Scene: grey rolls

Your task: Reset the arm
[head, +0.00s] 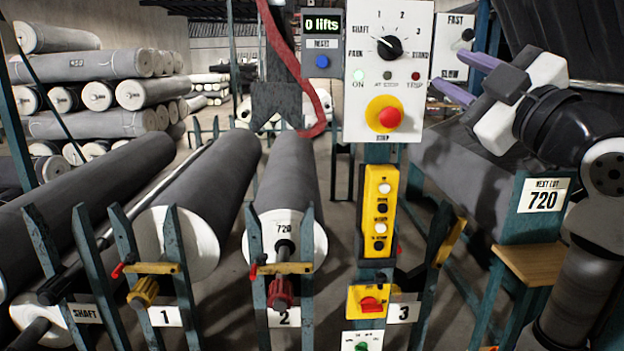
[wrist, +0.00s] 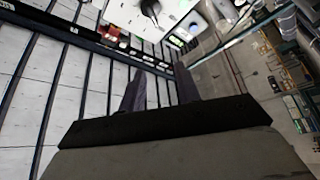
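My gripper (head: 447,68) is at the upper right in the head view, in front of the dark curtain and pointing left. Its two purple-grey fingers are apart with nothing between them. In the wrist view the fingers (wrist: 160,70) also stand apart and empty. The white control panel (head: 362,110) is left of the fingertips, with a gap between in the head view. It carries a black rotary knob (head: 388,47), a lit green lamp (head: 359,75) and a red mushroom button (head: 390,117). A counter (head: 322,23) reads "0 lifts", above a blue button (head: 322,61).
Grey rolls (head: 200,190) lie behind bays 1 and 2; the bay 2 roll (head: 286,200) is marked 720. A yellow button box (head: 379,210) hangs below the panel. A "NEXT LOT 720" sign (head: 543,195) and wooden ledge (head: 530,262) are below my arm. A hook block (head: 284,105) hangs centrally.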

